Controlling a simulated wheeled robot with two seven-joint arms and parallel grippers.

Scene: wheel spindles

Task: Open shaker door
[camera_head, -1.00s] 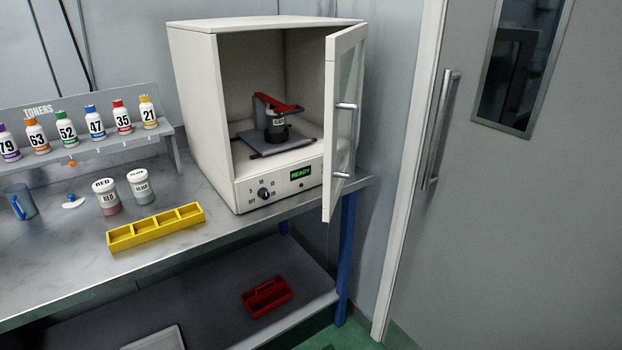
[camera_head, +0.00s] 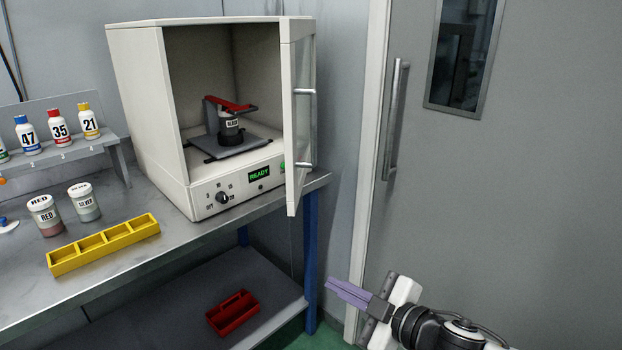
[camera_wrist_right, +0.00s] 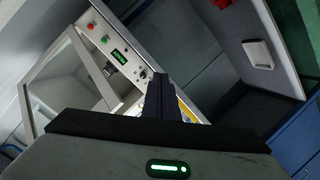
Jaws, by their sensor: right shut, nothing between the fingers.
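The shaker (camera_head: 150,110) is a white box on the bench, with a knob and a green READY display on its front. Its door (camera_head: 300,120) stands open, swung out at the right side, with a metal handle (camera_head: 306,91) on its outer face. Inside, a black jar is held under a red clamp arm (camera_head: 230,103). My right gripper (camera_head: 328,286) is shut and empty, right of and below the door, apart from it. In the right wrist view the shut fingers (camera_wrist_right: 158,95) point toward the shaker panel, with the door (camera_wrist_right: 68,80) at left. My left gripper is out of view.
A yellow tray (camera_head: 105,245), a RED jar (camera_head: 45,215) and a SILVER jar (camera_head: 84,203) stand on the bench. Toner bottles (camera_head: 58,127) are on a rack at left. A red caddy (camera_head: 233,313) sits on the lower shelf. A grey room door (camera_head: 500,190) is at right.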

